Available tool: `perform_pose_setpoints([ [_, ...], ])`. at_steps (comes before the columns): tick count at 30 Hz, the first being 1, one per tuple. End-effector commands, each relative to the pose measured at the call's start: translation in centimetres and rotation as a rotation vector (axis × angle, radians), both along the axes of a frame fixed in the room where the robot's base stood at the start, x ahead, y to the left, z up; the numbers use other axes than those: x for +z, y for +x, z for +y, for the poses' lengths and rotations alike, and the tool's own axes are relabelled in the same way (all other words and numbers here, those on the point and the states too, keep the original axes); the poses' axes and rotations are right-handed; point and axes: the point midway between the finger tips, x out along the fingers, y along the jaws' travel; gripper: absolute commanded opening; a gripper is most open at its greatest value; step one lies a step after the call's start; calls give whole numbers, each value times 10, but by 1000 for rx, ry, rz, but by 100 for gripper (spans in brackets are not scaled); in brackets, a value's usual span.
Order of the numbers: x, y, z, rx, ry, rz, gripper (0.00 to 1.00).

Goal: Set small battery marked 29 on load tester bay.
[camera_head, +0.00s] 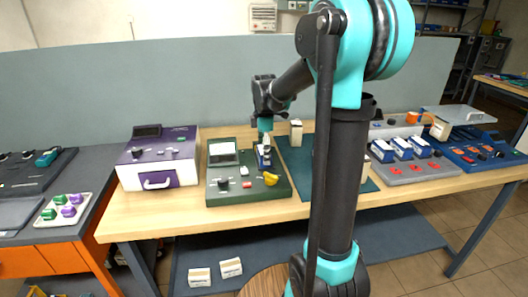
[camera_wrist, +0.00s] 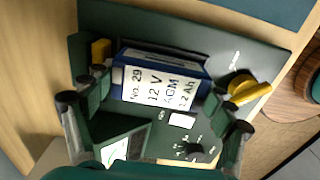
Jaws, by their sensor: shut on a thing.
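The small battery marked 29 (camera_wrist: 160,86) has a blue case and a white label reading "No. 29, 12 V AGM". My gripper (camera_wrist: 163,92) is shut on it, one finger at each end. In the head view my gripper (camera_head: 265,146) points down at the dark green load tester (camera_head: 226,191), and the battery (camera_head: 263,160) shows small at its tip. In the wrist view the battery lies over a dark recess of the tester (camera_wrist: 226,55), lined up with its long side. I cannot tell whether it touches the bay floor.
The tester has a yellow knob (camera_head: 270,179) at right and a meter (camera_head: 222,148) at back left. A purple and white unit (camera_head: 160,160) stands to its left. A green mat (camera_head: 296,158) and a grey charger with batteries (camera_head: 405,171) are to its right.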

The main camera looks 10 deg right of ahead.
Motion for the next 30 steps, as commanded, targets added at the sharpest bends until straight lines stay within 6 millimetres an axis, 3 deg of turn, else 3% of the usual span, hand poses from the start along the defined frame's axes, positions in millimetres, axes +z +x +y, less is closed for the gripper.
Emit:
perform_pose_setpoints([
  [2, -1, 0, 0, 0, 0, 0, 29],
  [3, -1, 0, 0, 0, 0, 0, 85],
  [5, -1, 0, 0, 0, 0, 0, 92],
  [16, 1, 0, 0, 0, 0, 0, 92],
  [30, 34, 0, 0, 0, 0, 0, 92],
])
